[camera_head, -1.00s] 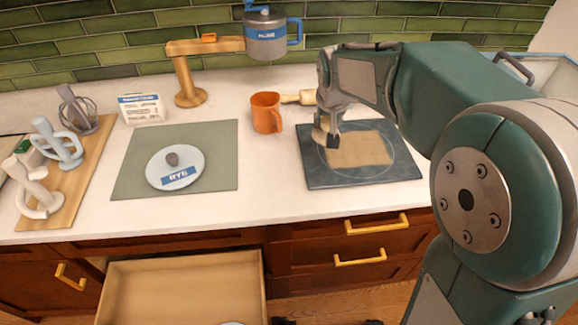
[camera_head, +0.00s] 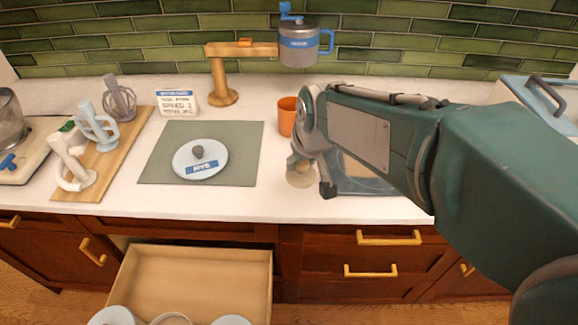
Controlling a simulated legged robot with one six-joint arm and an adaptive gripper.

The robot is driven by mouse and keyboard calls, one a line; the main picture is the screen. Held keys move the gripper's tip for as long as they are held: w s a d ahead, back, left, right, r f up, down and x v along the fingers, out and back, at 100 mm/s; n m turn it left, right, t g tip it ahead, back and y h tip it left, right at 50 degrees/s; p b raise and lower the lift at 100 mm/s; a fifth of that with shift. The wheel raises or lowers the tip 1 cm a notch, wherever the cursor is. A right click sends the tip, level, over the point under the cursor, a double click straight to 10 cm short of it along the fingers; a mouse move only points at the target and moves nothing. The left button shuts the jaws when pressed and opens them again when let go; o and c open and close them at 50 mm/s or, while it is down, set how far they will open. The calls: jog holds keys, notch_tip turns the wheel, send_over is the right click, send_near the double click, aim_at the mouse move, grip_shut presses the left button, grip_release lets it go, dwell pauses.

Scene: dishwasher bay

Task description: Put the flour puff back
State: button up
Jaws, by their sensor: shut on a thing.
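My gripper (camera_head: 312,180) is shut on a small pale tan, rounded thing, which looks like the flour puff (camera_head: 299,180). It hangs low over the counter, at the left edge of the dark mat (camera_head: 375,188). Whether it touches the counter cannot be told. On the mat lies a tan rectangular sheet (camera_head: 358,170), partly hidden by my arm.
An orange mug (camera_head: 287,117) stands behind my gripper. A green-grey mat (camera_head: 240,145) with a round labelled lid (camera_head: 202,163) lies to the left.

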jog(key=w+f, duration=0.2)
jog(key=w+a+f, duration=0.1)
jog(key=w+f, duration=0.1)
jog(key=w, duration=0.1)
jog(key=w+f, duration=0.3)
jog(key=shift+w+a, duration=0.15)
jog(key=shift+a, duration=0.2)
jog(key=shift+w+f, duration=0.1)
jog(key=shift+f, duration=0.1)
jog(key=shift+w+a+f, duration=0.1)
jog(key=shift+w+f, duration=0.1)
jog(key=shift+f, duration=1.5)
jog(key=shift+f, duration=0.1)
jog(key=o, duration=1.1)
jog(key=v, duration=1.2)
